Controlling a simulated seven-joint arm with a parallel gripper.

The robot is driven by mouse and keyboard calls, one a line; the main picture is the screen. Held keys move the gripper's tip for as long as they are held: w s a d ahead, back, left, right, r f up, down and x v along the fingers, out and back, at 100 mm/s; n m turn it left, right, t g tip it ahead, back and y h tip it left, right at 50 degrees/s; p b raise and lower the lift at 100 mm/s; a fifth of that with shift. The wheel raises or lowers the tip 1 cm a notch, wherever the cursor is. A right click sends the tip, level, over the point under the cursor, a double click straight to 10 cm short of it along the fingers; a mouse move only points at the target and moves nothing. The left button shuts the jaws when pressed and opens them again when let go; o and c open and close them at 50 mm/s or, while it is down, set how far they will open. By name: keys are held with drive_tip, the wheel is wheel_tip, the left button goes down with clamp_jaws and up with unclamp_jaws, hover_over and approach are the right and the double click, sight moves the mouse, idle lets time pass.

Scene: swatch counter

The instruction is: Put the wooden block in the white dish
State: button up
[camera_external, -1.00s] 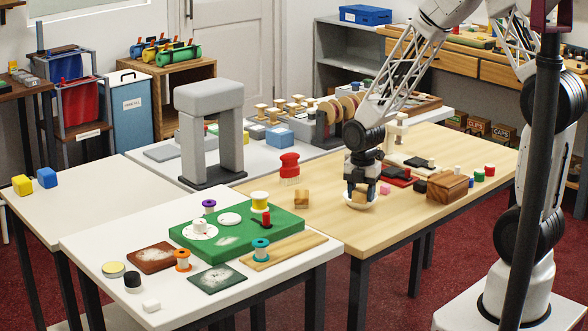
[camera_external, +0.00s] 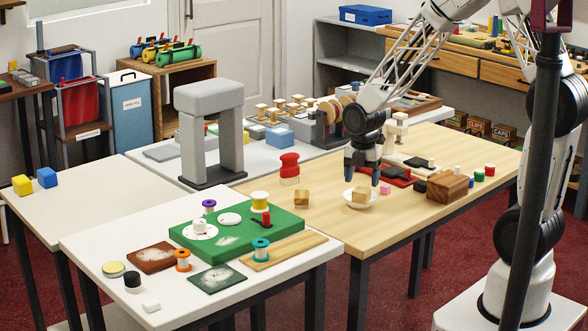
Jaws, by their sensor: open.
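A light wooden block (camera_external: 361,195) rests in the white dish (camera_external: 349,203) on the wooden table. The fingertips appear apart from the block.
A larger brown wooden box (camera_external: 448,186) stands to the right, with a pink cube (camera_external: 385,190) and a red tray (camera_external: 400,177) nearer the dish. The table's front is clear.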

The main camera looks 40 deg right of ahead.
sight(362, 189)
wheel_tip(362, 189, up, 8)
drive_tip(key=shift+r, duration=0.2)
idle(0.8)
drive_tip(key=s+d+r+m+t, duration=0.1)
drive_tip(key=s+r+m, duration=0.6)
drive_tip(key=s+m, duration=0.4)
drive_tip(key=s+d+r+m+t, duration=0.1)
drive_tip(key=s+d+r+m, duration=0.1)
drive_tip(key=s+r+m, duration=0.5)
drive_tip(key=s+m, duration=0.4)
drive_tip(key=s, duration=0.3)
drive_tip(key=shift+d+r+m+t, duration=0.2)
drive_tip(key=shift+r+m+t, duration=0.1)
